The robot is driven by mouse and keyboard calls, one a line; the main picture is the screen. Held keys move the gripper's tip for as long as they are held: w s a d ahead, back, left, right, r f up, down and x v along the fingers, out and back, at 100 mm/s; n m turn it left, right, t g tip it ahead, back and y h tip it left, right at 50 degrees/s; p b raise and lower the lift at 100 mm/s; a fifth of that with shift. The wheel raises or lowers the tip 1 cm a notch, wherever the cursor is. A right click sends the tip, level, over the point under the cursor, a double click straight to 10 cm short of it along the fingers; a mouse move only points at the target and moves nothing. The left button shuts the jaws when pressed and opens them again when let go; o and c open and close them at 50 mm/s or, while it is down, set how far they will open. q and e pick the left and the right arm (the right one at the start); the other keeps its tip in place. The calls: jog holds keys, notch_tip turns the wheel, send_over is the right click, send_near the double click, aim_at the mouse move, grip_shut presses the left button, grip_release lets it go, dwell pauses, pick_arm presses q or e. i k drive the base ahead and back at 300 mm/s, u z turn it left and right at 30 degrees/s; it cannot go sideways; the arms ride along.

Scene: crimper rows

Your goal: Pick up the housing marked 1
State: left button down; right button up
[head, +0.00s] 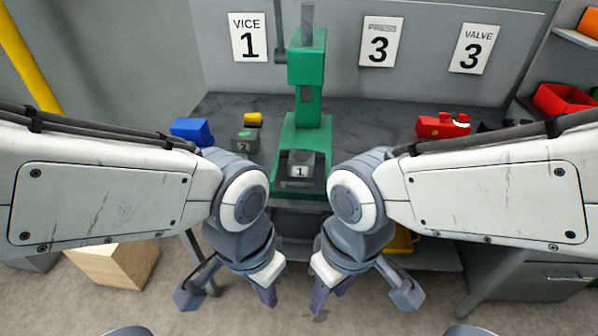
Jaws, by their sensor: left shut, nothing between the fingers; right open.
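The housing marked 1 (301,166) is a small dark grey block with a white number plate on its front. It sits upright on the base of the green press (306,60), in the middle of the head view. My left gripper (268,293) is shut and empty, low and in front of the bench, below and left of the housing. My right gripper (322,296) is open and empty, below and right of the housing. Both point downward and are apart from it. Their fingertips are partly hidden by my wrists.
A grey housing marked 2 (244,143), a blue block (192,131) and a yellow piece (253,120) are left of the press. A red vice-like part (443,125) is at right. A wooden box (117,262) stands on the floor. The grey bench top (375,120) is clear behind.

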aim_at(301, 162)
jog(key=z, duration=1.85)
jog(key=i, duration=1.45)
jog(key=u, duration=3.9)
